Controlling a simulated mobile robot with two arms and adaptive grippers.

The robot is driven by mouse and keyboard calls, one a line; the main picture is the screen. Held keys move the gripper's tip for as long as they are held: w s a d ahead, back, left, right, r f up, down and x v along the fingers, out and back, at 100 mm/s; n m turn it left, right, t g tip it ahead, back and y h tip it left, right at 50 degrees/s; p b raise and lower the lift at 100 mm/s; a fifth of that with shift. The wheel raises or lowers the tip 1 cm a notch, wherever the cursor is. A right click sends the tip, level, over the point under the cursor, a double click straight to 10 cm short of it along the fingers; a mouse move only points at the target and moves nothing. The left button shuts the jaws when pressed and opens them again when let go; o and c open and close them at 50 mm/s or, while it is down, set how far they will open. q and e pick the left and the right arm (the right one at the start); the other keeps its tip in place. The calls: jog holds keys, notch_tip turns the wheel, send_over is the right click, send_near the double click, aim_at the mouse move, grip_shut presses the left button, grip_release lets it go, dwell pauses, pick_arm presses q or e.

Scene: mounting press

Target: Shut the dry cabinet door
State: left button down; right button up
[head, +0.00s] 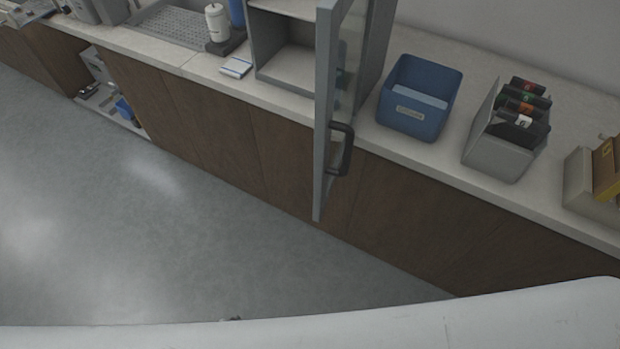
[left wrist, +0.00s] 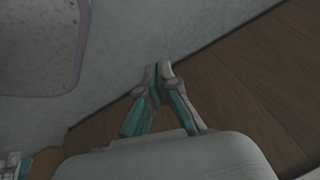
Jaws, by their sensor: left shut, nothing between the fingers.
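The dry cabinet (head: 285,70) stands on the counter at the upper middle of the head view, with its inside and a shelf showing. Its door (head: 323,150) is swung wide open and sticks out past the counter's front edge. The door has a grey frame, a glass pane and a dark handle (head: 341,150). My left gripper (left wrist: 164,68) shows in the left wrist view, shut and empty, over the floor beside the brown cupboard fronts. It touches neither the door nor the handle in that view. My right gripper is in neither view.
Right of the door on the counter (head: 365,147) stand a blue bin (head: 412,122), a grey box of dark folders (head: 495,150) and another box (head: 590,190). A bottle (head: 217,22) and a small pad (head: 236,67) are left of the cabinet. The floor (head: 150,220) in front is clear.

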pick_arm(q)
jog(key=w+d+r+m+t+h, duration=0.25)
jog(key=w+d+r+m, duration=0.3)
jog(key=w+r, duration=0.45)
jog(key=m+t+h, duration=0.6)
jog(key=m+h, duration=0.3)
jog(key=m, duration=0.3)
send_near(323, 179)
jog(key=s+d+r, duration=0.4)
jog(key=shift+g+y, duration=0.25)
jog(key=w+d+p, duration=0.1)
jog(key=w, duration=0.1)
jog(key=w+d+p, duration=0.1)
jog(key=w, duration=0.2)
jog(key=w+d+p, duration=0.1)
jog(key=w+p, duration=0.1)
jog(key=w, duration=0.1)
jog(key=shift+w+d+r, duration=0.2)
jog(key=shift+w+d, duration=0.05)
jog(key=shift+d, duration=0.15)
jog(key=shift+w+a, duration=0.15)
jog(key=shift+a, duration=0.5)
